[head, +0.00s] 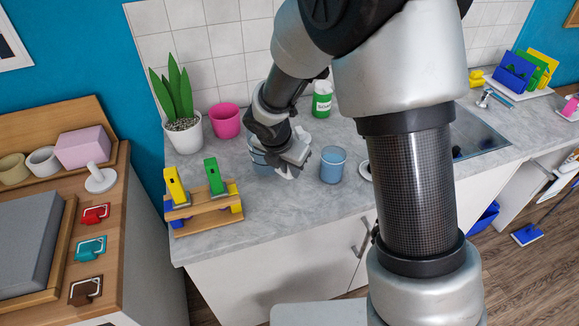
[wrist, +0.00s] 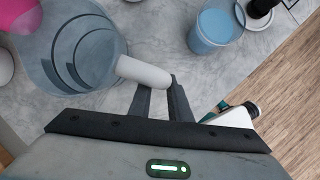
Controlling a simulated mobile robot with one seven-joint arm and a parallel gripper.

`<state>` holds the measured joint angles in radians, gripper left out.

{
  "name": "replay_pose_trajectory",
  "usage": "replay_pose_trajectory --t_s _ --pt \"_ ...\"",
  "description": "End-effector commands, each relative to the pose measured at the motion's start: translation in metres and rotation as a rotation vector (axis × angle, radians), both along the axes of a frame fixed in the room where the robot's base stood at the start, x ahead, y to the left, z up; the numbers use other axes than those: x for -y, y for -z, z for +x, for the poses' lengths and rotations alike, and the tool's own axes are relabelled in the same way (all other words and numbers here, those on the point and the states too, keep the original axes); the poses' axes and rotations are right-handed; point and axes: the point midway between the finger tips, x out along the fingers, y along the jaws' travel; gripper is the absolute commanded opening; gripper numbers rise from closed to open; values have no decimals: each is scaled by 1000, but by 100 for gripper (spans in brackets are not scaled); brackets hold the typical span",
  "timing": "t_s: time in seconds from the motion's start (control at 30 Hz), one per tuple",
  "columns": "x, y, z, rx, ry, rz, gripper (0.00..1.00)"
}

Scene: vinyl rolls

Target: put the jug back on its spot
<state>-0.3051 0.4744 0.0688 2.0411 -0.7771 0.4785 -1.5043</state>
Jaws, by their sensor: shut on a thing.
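A clear, bluish jug (wrist: 80,42) with a white handle (wrist: 142,72) fills the upper left of the wrist view. In the head view the jug (head: 260,163) is mostly hidden behind my gripper (head: 297,155), over the left part of the counter. My gripper's fingers (wrist: 161,98) are shut at the jug's handle. I cannot tell whether the jug's base touches the counter. A blue-filled tumbler (head: 332,164) stands just right of my gripper; it also shows in the wrist view (wrist: 215,27). I cannot identify the jug's spot.
A wooden rack (head: 207,211) with yellow and green tools stands at the counter's front left. A potted plant (head: 183,128), a pink pot (head: 225,120) and a green-labelled jar (head: 322,101) stand behind. My arm hides the counter's middle. The sink (head: 480,138) lies right.

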Motion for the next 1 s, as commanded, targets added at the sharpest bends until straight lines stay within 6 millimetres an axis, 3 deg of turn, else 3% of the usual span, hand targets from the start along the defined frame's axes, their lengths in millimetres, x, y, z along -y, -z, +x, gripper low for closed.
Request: replay_pose_trajectory --t_s 1.0 --pt "0 18 0 1 0 1 0"
